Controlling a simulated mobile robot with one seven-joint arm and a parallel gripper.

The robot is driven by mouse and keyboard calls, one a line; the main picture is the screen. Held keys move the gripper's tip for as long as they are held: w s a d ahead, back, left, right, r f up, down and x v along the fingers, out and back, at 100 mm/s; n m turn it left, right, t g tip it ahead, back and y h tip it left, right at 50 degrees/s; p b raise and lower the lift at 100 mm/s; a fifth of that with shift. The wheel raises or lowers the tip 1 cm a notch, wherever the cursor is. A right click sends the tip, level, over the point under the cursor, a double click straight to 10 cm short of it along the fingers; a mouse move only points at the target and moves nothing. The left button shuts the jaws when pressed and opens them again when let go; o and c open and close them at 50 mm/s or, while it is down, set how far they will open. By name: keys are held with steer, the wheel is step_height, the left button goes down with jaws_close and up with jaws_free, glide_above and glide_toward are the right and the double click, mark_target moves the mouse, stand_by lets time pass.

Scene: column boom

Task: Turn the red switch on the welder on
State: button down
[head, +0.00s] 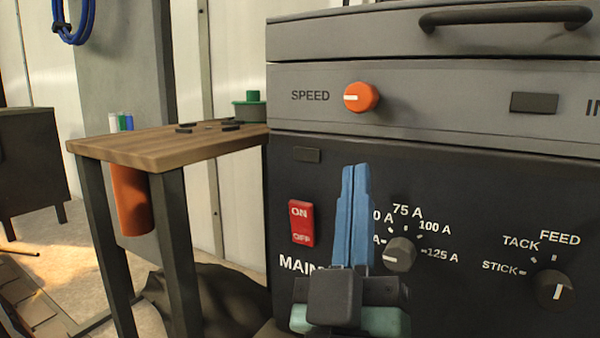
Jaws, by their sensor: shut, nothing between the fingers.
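The welder (450,175) has a dark front panel with a grey upper part and fills the right of the head view. Its red switch (301,222), marked ON at the top and OFF at the bottom, sits at the panel's left above the word MAIN. Which way the switch is tipped is hard to tell. My gripper (356,168) has blue fingers, pointing up in the picture and pressed together with nothing between them. It appears just right of the red switch, with a visible gap in the picture. It hides part of the MAIN label and the amp scale.
An orange SPEED knob (361,97), an amp knob (399,254) and a mode knob (555,290) stick out from the welder. A wooden table (150,146) with small items stands at the left, an orange cylinder (131,200) below its top.

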steer(key=s+a+f+n+g+y+p, duration=0.2)
steer(key=n+p, duration=0.8)
steer(key=p, duration=0.8)
steer(key=s+a+f+n+g+y+p, duration=0.2)
steer(key=n+y+p, duration=0.6)
steer(key=p, duration=1)
step_height(320, 180, down, 5)
steer(key=s+n+g, duration=0.2)
steer(key=g, duration=0.1)
steer(key=shift+s+a+r, duration=0.15)
steer(key=shift+s+a, duration=0.05)
steer(key=shift+a, duration=0.05)
